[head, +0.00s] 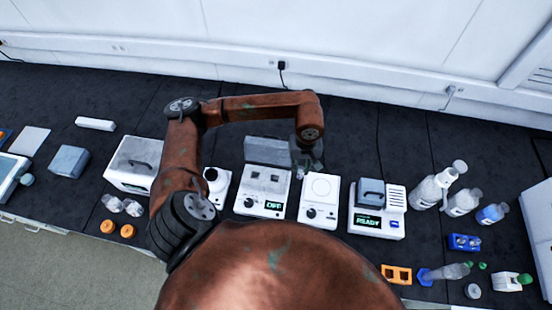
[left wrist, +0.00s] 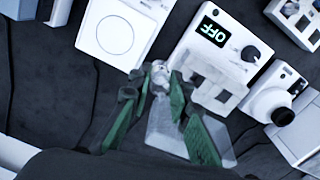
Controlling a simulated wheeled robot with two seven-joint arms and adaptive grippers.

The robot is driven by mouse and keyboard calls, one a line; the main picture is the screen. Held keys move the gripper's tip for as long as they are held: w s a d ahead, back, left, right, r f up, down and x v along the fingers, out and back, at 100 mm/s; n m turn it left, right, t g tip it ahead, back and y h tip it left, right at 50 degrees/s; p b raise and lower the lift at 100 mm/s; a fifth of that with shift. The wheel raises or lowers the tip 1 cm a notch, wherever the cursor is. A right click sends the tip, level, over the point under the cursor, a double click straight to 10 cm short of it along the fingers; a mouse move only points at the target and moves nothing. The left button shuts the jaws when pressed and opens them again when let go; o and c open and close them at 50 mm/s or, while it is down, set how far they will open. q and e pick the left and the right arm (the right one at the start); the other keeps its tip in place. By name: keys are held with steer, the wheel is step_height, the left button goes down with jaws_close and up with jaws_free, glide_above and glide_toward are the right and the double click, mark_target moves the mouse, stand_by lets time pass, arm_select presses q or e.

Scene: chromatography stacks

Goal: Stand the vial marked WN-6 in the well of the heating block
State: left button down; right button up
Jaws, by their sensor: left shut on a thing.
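My left gripper (head: 308,168) reaches over the bench and points down, just right of a white unit (head: 262,190) with an OFF display and a raised grey lid (head: 268,151). Its top has two dark square openings, and I take it to be the heating block. In the left wrist view, the green-padded fingers of the gripper (left wrist: 168,80) are shut on a small clear vial (left wrist: 160,74), mostly hidden between them. No marking can be read on it. The unit (left wrist: 228,45) lies right of the fingertips there. My right gripper is not in view.
A white plate unit with a circle (head: 320,188) stands right of the OFF unit, and a READY unit (head: 378,222) farther right. Bottles (head: 428,192) stand at the right. Small clear vessels (head: 113,204) and orange rings (head: 107,226) lie at the left. Behind the units the bench is clear.

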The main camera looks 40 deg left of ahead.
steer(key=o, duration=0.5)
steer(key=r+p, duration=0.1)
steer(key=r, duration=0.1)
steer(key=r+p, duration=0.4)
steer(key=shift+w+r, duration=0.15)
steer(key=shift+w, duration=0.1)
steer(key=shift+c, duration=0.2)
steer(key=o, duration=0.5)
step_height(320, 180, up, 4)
steer(key=p, duration=0.3)
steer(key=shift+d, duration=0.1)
arm_select(q)
steer(key=shift+s+a+f+n+b, duration=0.25)
steer(key=shift+s+a+f+n, duration=0.3)
steer(key=shift+a+f+n, duration=1.45)
steer(key=shift+s+a+f+n+b, duration=0.3)
steer(key=shift+s+a+n, duration=0.5)
steer(key=shift+n, duration=2.45)
steer(key=shift+s+a+f+n+b, duration=0.15)
steer(key=shift+s+a+f+n, duration=0.2)
steer(key=shift+a+f+n, duration=1.75)
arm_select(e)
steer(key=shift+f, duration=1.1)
